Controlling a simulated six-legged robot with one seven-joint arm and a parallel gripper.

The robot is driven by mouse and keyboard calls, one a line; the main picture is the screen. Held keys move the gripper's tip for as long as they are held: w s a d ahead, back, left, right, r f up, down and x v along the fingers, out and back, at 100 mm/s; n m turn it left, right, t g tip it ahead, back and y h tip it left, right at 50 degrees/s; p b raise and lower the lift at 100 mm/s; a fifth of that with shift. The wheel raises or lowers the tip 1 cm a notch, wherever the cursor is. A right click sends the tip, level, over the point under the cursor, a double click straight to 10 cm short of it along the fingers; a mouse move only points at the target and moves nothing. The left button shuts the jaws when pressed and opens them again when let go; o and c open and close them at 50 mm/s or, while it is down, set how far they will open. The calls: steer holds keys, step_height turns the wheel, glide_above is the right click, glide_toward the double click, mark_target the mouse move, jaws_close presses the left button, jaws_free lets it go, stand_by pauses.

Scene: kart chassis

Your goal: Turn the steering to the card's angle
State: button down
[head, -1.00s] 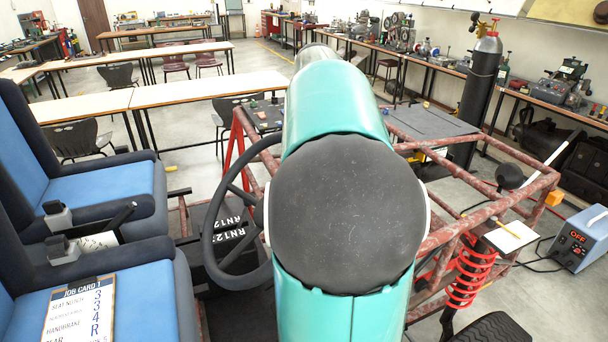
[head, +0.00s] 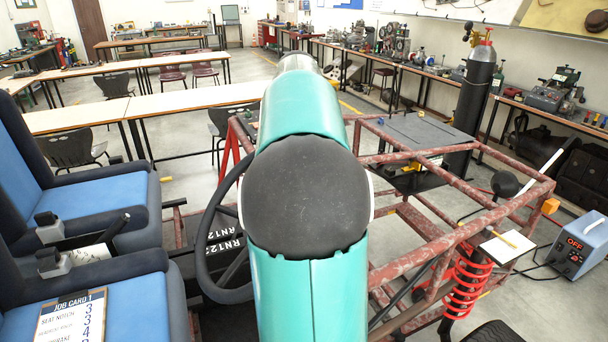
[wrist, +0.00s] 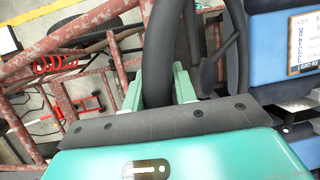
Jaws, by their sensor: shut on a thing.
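The black steering wheel (head: 207,252) stands at the left of my teal arm in the head view, partly hidden behind it. In the wrist view its rim (wrist: 168,45) runs between the two pale green fingers of my gripper (wrist: 160,88), which is shut on it. The job card (head: 72,320) lies on the near blue seat; its heading and a column of large digits show, with the lower part cut off. The card also shows at the upper right of the wrist view (wrist: 304,45). My gripper is hidden behind my arm in the head view.
The rusty red tube frame (head: 470,190) spreads to the right, with a red coil spring (head: 465,285) and a small white card (head: 506,246) near it. A blue box reading OFF (head: 578,247) stands on the floor. Two blue seats (head: 105,205) line the left.

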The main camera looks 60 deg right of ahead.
stand_by(0.3)
steer(key=c, duration=1.1)
jaws_free()
steer(key=shift+s, duration=0.1)
steer(key=shift+c, duration=0.2)
